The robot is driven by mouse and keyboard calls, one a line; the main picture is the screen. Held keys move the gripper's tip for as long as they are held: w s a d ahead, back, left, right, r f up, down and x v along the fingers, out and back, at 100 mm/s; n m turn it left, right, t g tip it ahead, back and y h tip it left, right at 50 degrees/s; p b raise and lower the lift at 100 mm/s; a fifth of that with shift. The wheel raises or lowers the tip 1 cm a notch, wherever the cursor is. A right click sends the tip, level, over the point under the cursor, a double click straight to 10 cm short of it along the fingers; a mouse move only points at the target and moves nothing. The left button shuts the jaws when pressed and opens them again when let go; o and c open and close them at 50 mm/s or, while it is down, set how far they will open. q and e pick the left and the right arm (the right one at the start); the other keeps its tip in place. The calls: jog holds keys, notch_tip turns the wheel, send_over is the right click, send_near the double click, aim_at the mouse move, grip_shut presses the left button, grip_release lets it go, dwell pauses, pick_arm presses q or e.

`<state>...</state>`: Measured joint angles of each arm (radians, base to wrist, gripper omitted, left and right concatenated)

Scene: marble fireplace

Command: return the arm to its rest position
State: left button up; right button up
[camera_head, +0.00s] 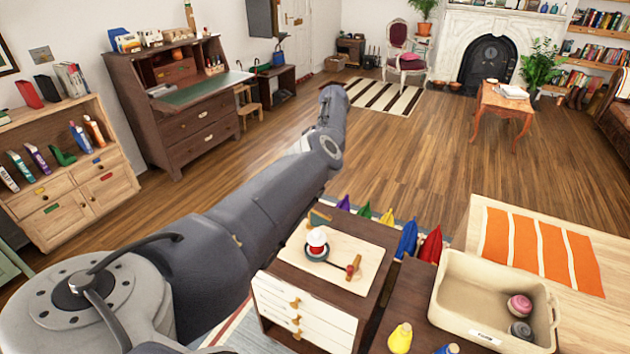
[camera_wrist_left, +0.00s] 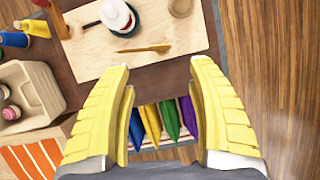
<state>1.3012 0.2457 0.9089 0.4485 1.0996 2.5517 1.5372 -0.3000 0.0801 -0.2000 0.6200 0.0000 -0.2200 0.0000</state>
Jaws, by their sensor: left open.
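My left arm (camera_head: 250,215) comes in from the lower left in the head view and stretches up and away over the wooden floor. Its gripper cannot be made out in that view. In the left wrist view my left gripper (camera_wrist_left: 160,68) shows two yellow ribbed fingers spread wide apart, with nothing between them. Beyond the fingertips are a small chest with a pale board on top and coloured pointed things below its edge. My right gripper is in neither view.
The pale board (camera_head: 290,254) on the small drawer chest (camera_head: 315,318) holds a red-and-white item and a wooden-handled tool. A beige bin (camera_head: 455,290) stands to the right, near an orange striped mat (camera_head: 540,248). A dark desk (camera_head: 180,125) and shelf (camera_head: 85,185) stand left. The middle floor is clear.

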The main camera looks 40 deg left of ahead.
pick_arm(q)
jog(key=shift+w+r, duration=0.1)
jog(key=shift+r, duration=0.2)
dwell(0.4)
